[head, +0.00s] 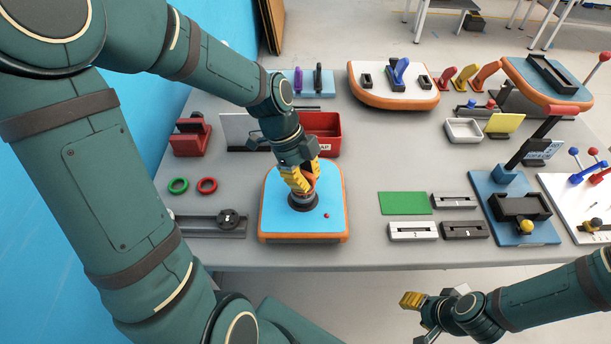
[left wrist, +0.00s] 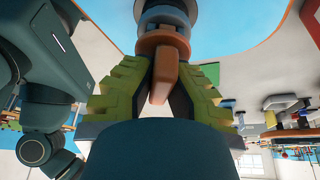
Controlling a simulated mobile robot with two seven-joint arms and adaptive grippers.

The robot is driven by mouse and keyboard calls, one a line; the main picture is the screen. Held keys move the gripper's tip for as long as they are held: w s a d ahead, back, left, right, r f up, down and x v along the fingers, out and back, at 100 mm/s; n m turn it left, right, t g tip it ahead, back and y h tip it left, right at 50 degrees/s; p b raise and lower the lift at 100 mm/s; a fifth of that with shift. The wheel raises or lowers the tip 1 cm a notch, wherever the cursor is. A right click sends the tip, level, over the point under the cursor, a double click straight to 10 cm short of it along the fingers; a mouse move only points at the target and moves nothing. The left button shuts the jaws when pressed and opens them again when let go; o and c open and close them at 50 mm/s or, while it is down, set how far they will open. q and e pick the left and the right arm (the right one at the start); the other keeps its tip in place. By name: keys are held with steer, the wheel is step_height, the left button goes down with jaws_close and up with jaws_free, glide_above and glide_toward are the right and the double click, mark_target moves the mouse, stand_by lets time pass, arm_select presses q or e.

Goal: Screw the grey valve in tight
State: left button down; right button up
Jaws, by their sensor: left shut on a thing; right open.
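The small inflatable board (head: 275,215), blue on top with an orange edge, lies on the table in front of me. The valve (head: 300,197) stands on its top, upright, in a dark round base (head: 303,205). My left gripper (head: 301,183) comes down from above with its yellow fingers shut on the valve's top. In the left wrist view, the fingers close around an orange-brown tab (left wrist: 164,80) below an orange ring and grey-blue rings (left wrist: 165,16). The thread is hidden. My right gripper (head: 416,318) is open and empty, off the table's front edge.
A red bin (head: 322,145) stands behind the board. Green (head: 178,185) and red (head: 207,185) rings and a dark rail (head: 205,226) lie to its left. A green plate (head: 404,203) and slotted blocks lie to its right, with bare table between.

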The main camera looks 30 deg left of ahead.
arm_select(q)
steer(key=shift+f, duration=0.25)
steer(key=c, duration=1.1)
jaws_free()
steer(key=shift+o, duration=0.2)
steer(key=v, duration=1.2)
steer(key=shift+r, duration=0.1)
steer(key=shift+o, duration=1)
step_height(320, 180, up, 3)
steer(key=y+p, duration=0.5)
steer(key=p, duration=0.2)
glide_above(303, 172)
steer(key=shift+r, duration=0.15)
